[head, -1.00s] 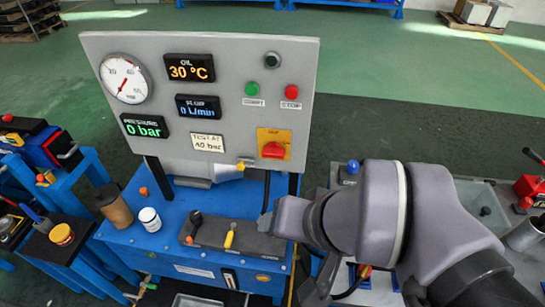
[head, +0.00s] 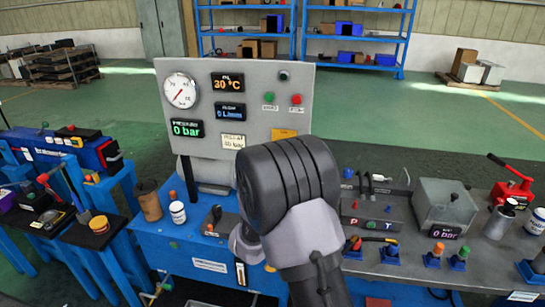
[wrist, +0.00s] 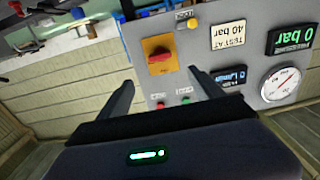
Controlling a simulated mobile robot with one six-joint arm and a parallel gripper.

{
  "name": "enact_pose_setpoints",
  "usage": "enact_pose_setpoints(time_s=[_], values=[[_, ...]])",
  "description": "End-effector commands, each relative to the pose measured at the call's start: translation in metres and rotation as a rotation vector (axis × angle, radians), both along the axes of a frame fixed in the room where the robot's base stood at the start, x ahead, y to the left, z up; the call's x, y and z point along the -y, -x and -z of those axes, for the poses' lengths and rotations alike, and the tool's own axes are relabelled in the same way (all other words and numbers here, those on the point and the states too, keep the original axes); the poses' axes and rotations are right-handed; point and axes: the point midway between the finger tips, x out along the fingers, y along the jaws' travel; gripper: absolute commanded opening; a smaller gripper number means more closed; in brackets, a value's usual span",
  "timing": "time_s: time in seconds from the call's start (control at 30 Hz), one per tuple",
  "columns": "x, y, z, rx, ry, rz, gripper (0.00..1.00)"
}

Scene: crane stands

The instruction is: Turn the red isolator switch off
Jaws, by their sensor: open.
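The isolator switch is a red knob (wrist: 159,57) on a yellow plate (wrist: 160,43), mounted on the grey control panel (head: 255,80). In the head view only the top of the yellow plate (head: 284,134) shows; my arm hides the knob. The wrist view shows the panel turned over, with the knob lying roughly crosswise on its plate. My gripper (wrist: 161,80) is open and empty. Its two fingers point towards the panel, and the knob appears between and beyond their tips, apart from them. In the head view my arm hides the gripper.
The panel's red stop button (head: 297,99) and green start button (head: 268,97) are near the switch. A brown cup (head: 148,200) and a white jar (head: 178,213) stand on the blue bench. A bench with fittings and a grey box (head: 445,207) is at right.

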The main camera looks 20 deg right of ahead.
Motion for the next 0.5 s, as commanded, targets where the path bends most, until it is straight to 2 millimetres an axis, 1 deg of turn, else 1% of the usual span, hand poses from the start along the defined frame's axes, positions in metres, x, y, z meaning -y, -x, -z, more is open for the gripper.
enact_pose_setpoints(time_s=[0.1, 0.3, 0.4, 0.5], values=[[0.021, -0.029, 0.001, 0.002, -0.001, 0.003, 0.76], [0.055, -0.079, 0.002, 0.001, -0.001, 0.001, 0.76], [0.068, -0.099, 0.002, 0.001, -0.001, 0.000, 0.76], [0.076, -0.112, 0.001, 0.001, -0.001, -0.001, 0.76]])
